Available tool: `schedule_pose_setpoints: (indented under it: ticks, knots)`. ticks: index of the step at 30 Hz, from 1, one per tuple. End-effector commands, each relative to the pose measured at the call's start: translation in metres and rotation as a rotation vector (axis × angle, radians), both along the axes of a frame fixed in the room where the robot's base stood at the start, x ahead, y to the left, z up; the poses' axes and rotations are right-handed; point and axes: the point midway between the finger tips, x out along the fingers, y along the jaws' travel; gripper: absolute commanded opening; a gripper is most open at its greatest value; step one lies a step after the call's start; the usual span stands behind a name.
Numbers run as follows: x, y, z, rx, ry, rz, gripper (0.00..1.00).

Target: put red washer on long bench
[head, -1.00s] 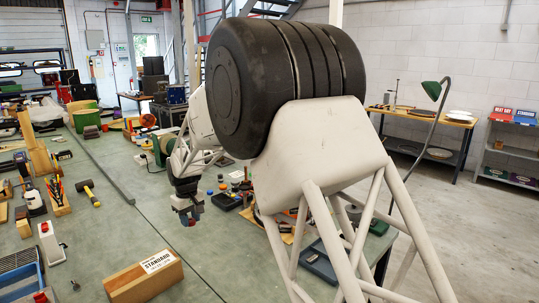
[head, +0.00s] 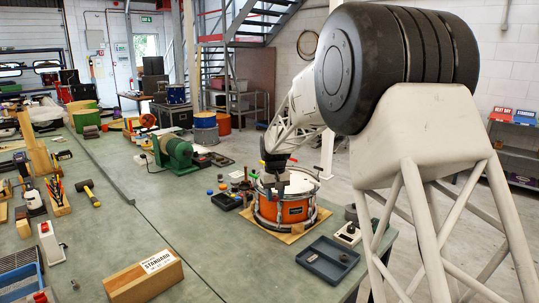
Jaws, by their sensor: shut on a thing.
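My gripper (head: 281,184) is over the right part of the long bench, directly above or in front of the orange drum (head: 290,210), pointing down. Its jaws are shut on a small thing. The red washer cannot be made out clearly now; a small red spot showed at the fingertips a second ago. The long bench (head: 180,225) has a grey-green top that runs from the front to the far left. Whether the fingertips touch the drum is too small to tell.
The drum stands on a tan board (head: 264,229). A dark blue tray (head: 328,259) lies to its right, with a small grey part in it. A green motor (head: 176,154) and several coloured caps are behind and left. A wooden STANDARD block (head: 143,280) is in front. The middle bench top is clear.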

Motion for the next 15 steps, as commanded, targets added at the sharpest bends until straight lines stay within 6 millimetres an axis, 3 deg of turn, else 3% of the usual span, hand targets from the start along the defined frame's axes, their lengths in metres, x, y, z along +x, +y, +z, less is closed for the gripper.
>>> schedule_pose_setpoints:
  ticks: [9,15]
  knots:
    - [0.006,-0.093,0.013,0.0,0.0,-0.168,0.12]
    - [0.005,-0.137,0.02,0.0,-0.001,-0.25,0.12]
